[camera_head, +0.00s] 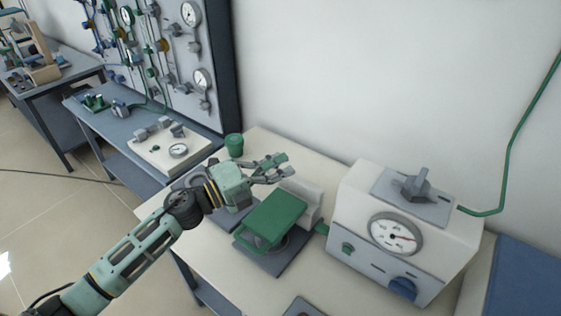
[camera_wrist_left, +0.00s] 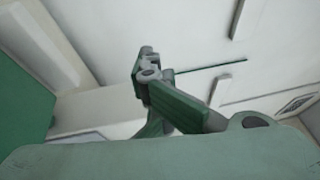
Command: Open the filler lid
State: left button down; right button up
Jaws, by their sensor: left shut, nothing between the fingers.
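No part is marked as the filler lid, so I cannot tell for certain which it is. A green flat plate with a loop handle (camera_head: 275,217) sits over a dark base on the cream table. A cream box with a dial (camera_head: 345,228) stands to its right, with a grey top plate carrying a dark grey knob (camera_head: 416,187). My left gripper (camera_head: 282,166) is shut and empty, above the table behind the green plate and apart from the cream box. Its fingers also show in the left wrist view (camera_wrist_left: 150,68). My right gripper is not in view.
A green cup (camera_head: 234,146) stands at the back of the cream table, near my left arm. A blue-grey table (camera_head: 110,135) and a wall panel of gauges (camera_head: 165,50) are at left. A green hose (camera_head: 509,160) runs up the wall at right.

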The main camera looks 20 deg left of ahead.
pick_arm(q)
jog(key=c, duration=2.4)
grip_release()
jog(key=shift+c, duration=0.2)
jog(key=o, duration=0.4)
jog(key=v, duration=1.2)
